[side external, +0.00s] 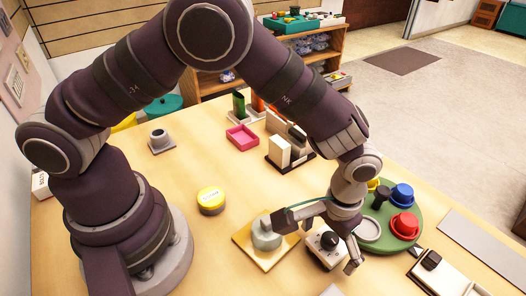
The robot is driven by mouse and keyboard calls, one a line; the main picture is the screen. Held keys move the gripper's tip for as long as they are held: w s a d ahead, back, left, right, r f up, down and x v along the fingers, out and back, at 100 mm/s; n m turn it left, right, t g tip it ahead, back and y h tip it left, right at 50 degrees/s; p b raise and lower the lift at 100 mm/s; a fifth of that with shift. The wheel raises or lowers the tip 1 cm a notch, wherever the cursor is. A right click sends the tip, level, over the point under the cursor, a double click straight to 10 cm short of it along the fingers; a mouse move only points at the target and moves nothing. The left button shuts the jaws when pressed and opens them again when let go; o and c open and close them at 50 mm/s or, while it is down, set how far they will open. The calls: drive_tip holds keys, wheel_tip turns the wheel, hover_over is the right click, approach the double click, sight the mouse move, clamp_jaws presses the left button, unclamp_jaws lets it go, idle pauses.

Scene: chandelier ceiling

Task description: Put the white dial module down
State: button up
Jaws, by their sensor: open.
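The white dial module (322,254) with its black knob sits low at the lower centre right, apparently on the wooden table. My gripper (316,247) is above it with its fingers spread wide, one to its left and one to its right. The right finger is close to the module's right side; I cannot tell whether it touches. Part of the module's top and right side is hidden by the gripper.
A grey-green jar on a wooden board (242,239) is just left of the module. A green round tray (416,243) with coloured cups is close on the right. A yellow-lidded tin (211,200) and a pink tray (242,137) stand farther off. Bare table lies left of centre.

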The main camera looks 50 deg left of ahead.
sight(321, 235)
wheel_tip(321, 235, up, 12)
drive_tip(key=shift+f, duration=0.1)
drive_tip(key=s+a+r+t, duration=0.2)
drive_tip(key=s+a+r, duration=0.1)
drive_tip(key=a, duration=0.5)
drive_tip(key=s+a+r+t, duration=0.3)
drive_tip(key=s+a+r, duration=0.1)
drive_tip(key=a, duration=0.5)
drive_tip(key=shift+s+r, duration=0.2)
drive_tip(key=shift+r, duration=0.5)
drive_tip(key=shift+s+a+f+t, duration=0.1)
drive_tip(key=shift+s+a+t, duration=0.15)
drive_tip(key=shift+t, duration=0.05)
drive_tip(key=shift+c, duration=0.8)
drive_tip(key=c, duration=0.3)
